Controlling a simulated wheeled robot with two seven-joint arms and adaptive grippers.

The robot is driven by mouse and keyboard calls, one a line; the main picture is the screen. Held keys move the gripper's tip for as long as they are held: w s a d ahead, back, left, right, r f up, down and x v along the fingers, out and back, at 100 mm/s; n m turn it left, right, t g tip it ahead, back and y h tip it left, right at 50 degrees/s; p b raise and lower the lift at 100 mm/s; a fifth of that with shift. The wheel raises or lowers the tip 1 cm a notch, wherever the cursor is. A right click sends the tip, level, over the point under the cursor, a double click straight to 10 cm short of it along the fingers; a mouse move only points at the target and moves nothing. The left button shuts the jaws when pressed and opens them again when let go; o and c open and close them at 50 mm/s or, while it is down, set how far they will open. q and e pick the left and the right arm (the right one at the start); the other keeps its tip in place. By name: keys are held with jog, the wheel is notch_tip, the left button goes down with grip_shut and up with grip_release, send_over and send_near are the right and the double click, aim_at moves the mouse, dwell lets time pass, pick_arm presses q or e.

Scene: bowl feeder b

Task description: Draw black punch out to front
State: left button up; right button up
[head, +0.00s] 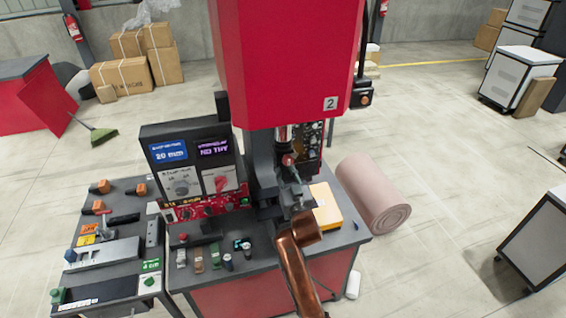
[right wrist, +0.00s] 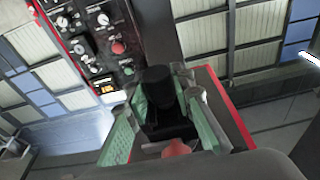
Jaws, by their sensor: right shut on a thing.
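The black punch (right wrist: 165,100) shows in the right wrist view as a dark stepped block between two green finger pads. My right gripper (right wrist: 164,128) is shut on it. In the head view, my copper-coloured right arm comes in from the bottom, and the right gripper (head: 294,192) is at the front of the red press (head: 285,60), below its ram. I cannot make out the punch clearly in the head view. Its lower end and seat are hidden. My left gripper is not in view.
A display console (head: 190,165) stands left of the press. Several small tool pieces lie on the dark bench (head: 262,275) in front. A yellow-edged tray (head: 326,207) lies right of the gripper.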

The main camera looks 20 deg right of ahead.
grip_shut()
jog(key=shift+s, duration=0.1)
jog(key=s+p, duration=0.3)
jog(key=s, duration=0.4)
jog(key=shift+s+d+p, duration=0.15)
jog(key=shift+p, duration=0.2)
dwell(0.9)
